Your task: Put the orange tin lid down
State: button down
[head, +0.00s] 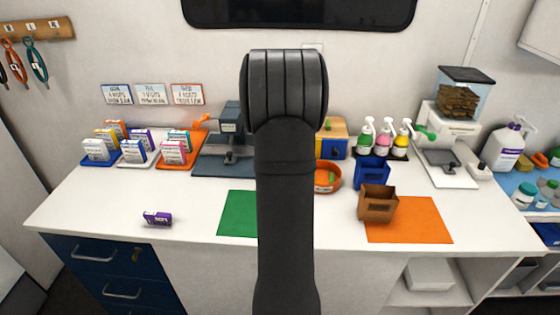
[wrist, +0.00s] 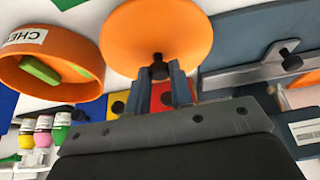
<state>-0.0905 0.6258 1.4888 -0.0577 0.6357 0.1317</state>
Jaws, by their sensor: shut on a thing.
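The orange tin lid (wrist: 160,30) is a round orange disc with a dark knob. In the wrist view my gripper (wrist: 160,72) is shut on that knob, and the lid is off the tin. The orange tin (wrist: 72,80) is open beside the lid in the wrist view, with a white label and a green thing inside. The tin also shows in the head view (head: 335,186), just right of my arm. My arm hides the lid and my gripper in the head view.
A green mat (head: 236,215) lies left of my arm, an orange mat (head: 410,232) to the right with a brown bin (head: 377,205) at its edge. A blue bin (head: 371,173) and pump bottles stand behind.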

jog(key=shift+w+f, duration=0.1)
jog(key=shift+w, duration=0.95)
jog(key=shift+s+f, duration=0.1)
jog(key=shift+f, duration=0.1)
jog(key=shift+f, duration=0.15)
jog(key=c, duration=1.3)
grip_release()
